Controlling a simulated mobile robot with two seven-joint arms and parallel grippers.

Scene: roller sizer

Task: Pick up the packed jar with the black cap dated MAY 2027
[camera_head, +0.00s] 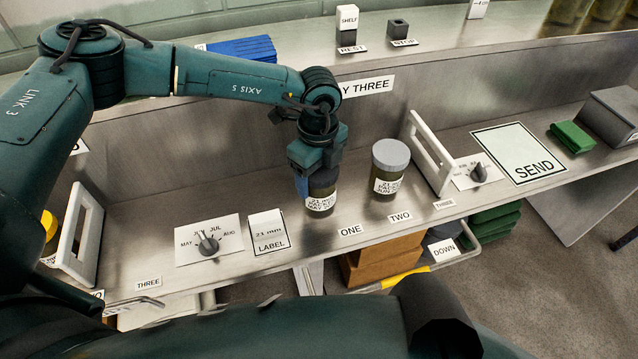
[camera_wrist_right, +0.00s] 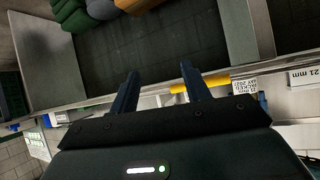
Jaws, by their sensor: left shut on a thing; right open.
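A dark jar (camera_head: 321,206) with a white label is upright at the plate ONE (camera_head: 350,230). My left gripper (camera_head: 320,176) comes down from above and is shut on its top, hiding most of the cap. The label's small print is hard to read in the head view; in the right wrist view a label (camera_wrist_right: 245,87) seems to read PACKED MAY 2027. I cannot tell whether the jar touches the shelf. A second jar (camera_head: 387,182) with a grey cap stands at the plate TWO (camera_head: 400,217). My right gripper (camera_wrist_right: 160,72) is open and empty.
A dial plate (camera_head: 208,240) and a 21 mm LABEL card (camera_head: 268,232) lie left of the jars. A white upright frame (camera_head: 431,152) stands right of them, then a SEND mat (camera_head: 518,153). A raised ledge runs behind.

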